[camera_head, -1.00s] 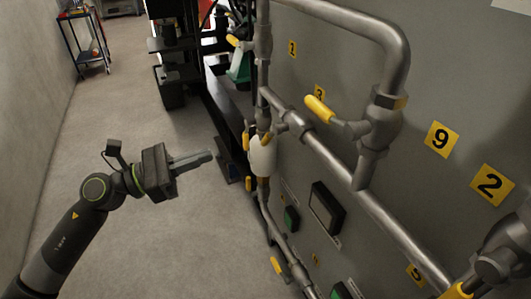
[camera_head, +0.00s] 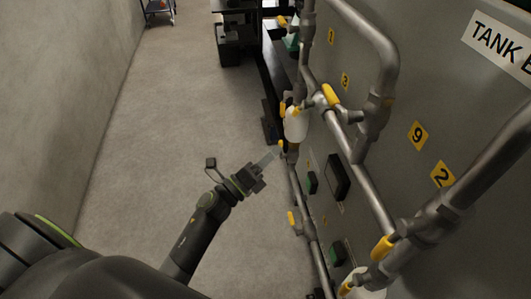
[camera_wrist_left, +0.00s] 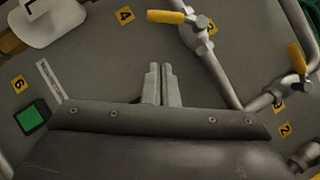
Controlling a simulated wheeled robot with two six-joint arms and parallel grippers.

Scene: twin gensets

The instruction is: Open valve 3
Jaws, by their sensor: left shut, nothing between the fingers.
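A yellow valve handle (camera_head: 330,95) sits on the grey pipework, close to a yellow label (camera_head: 345,82) that seems to read 3, though it is small. My left gripper (camera_head: 274,153) is shut and empty, below and left of that handle and apart from it. In the left wrist view, the shut fingers (camera_wrist_left: 161,85) point at the grey panel. A yellow handle (camera_wrist_left: 165,17) shows above them, beside a pipe that partly covers a label (camera_wrist_left: 211,25). I cannot tell for sure which valve that is. My right gripper is out of view.
The floor (camera_head: 150,150) on the left is clear.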

